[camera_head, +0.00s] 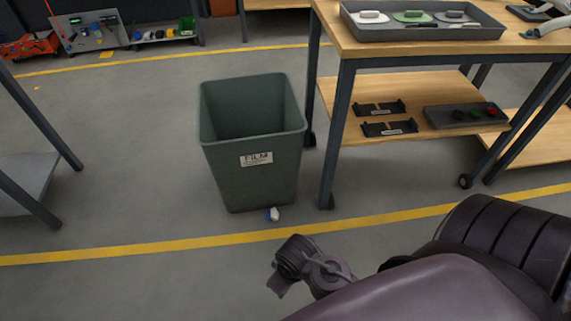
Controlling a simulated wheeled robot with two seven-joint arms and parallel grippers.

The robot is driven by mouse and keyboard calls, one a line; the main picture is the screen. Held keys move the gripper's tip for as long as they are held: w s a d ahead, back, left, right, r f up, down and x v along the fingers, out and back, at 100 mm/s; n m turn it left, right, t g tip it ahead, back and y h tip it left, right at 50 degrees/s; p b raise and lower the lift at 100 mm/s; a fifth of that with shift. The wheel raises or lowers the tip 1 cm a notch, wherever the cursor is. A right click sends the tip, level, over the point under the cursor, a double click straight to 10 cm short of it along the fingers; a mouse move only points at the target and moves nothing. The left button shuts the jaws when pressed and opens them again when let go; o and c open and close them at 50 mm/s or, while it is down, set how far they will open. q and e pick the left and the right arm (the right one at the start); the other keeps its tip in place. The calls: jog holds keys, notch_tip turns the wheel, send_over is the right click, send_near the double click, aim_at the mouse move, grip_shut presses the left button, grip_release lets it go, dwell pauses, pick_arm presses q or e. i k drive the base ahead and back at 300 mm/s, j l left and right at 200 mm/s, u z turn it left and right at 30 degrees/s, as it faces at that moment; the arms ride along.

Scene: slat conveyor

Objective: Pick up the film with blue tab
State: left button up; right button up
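A small crumpled white piece with a blue part, which looks like the film with blue tab (273,214), lies on the grey floor. It is right at the front foot of a dark green bin (250,185) labelled FILM. My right arm comes in from the lower right. Its dark end part, which seems to be my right gripper (281,287), is in front of the film, lower in the picture and apart from it. The fingers cannot be made out clearly, and nothing is seen held. My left gripper is not in view.
A wooden-topped wheeled table (430,47) with a grey tray (425,34) stands right of the bin. Its lower shelf (433,92) holds black brackets and a dark tray. A grey-shelved rack (22,180) is at the left. A yellow floor line (150,248) crosses clear floor.

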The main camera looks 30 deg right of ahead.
aim_at(273, 215)
jog(key=k+l+z, duration=0.1)
jog(key=z, duration=0.75)
